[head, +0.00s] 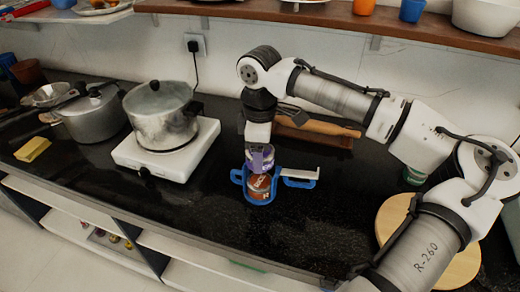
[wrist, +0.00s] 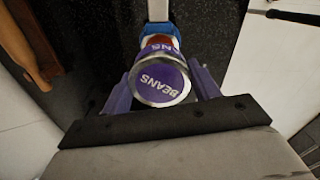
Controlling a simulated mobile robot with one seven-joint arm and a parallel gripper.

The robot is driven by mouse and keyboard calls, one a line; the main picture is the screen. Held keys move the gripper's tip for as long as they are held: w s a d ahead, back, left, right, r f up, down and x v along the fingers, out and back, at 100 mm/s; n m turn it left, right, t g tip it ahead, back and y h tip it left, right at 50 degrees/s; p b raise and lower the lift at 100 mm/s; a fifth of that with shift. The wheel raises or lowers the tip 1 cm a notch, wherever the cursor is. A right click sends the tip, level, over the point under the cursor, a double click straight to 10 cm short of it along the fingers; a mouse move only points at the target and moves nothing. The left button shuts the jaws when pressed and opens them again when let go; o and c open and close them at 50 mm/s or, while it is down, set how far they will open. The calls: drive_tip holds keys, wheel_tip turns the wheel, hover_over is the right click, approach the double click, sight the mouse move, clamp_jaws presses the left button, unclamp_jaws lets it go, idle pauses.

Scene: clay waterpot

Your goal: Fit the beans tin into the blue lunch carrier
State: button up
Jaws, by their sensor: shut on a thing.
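My gripper (wrist: 160,80) is shut on the beans tin (wrist: 160,76), with a finger on each side of it. The tin's purple end with the word BEANS faces the wrist camera. In the head view the purple beans tin (head: 262,159) is under my gripper, at the top of the blue lunch carrier (head: 238,176). A red-brown tin with a label (head: 259,188) sits in the carrier below it. I cannot tell whether the two tins touch. The carrier's blue rim (wrist: 147,30) shows partly behind the beans tin in the wrist view.
A pale-topped blue piece (head: 300,173) sticks out at the carrier's right. A pot (head: 163,118) stands on a white hotplate (head: 190,160) to the left. A wooden rolling pin (head: 325,127) lies behind, and a round board (head: 390,215) is at right. The front counter is clear.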

drive_tip(key=shift+f, duration=0.25)
drive_tip(key=shift+f, duration=0.3)
drive_tip(key=shift+f, duration=0.25)
idle(0.5)
drive_tip(key=shift+f+b, duration=0.3)
drive_tip(key=shift+f, duration=0.2)
drive_tip(key=shift+f, duration=0.3)
idle(0.3)
drive_tip(key=shift+f, duration=0.5)
drive_tip(key=shift+f+b, duration=0.2)
drive_tip(key=shift+b, duration=0.1)
drive_tip(key=shift+f+b, duration=0.3)
drive_tip(key=shift+f, duration=0.45)
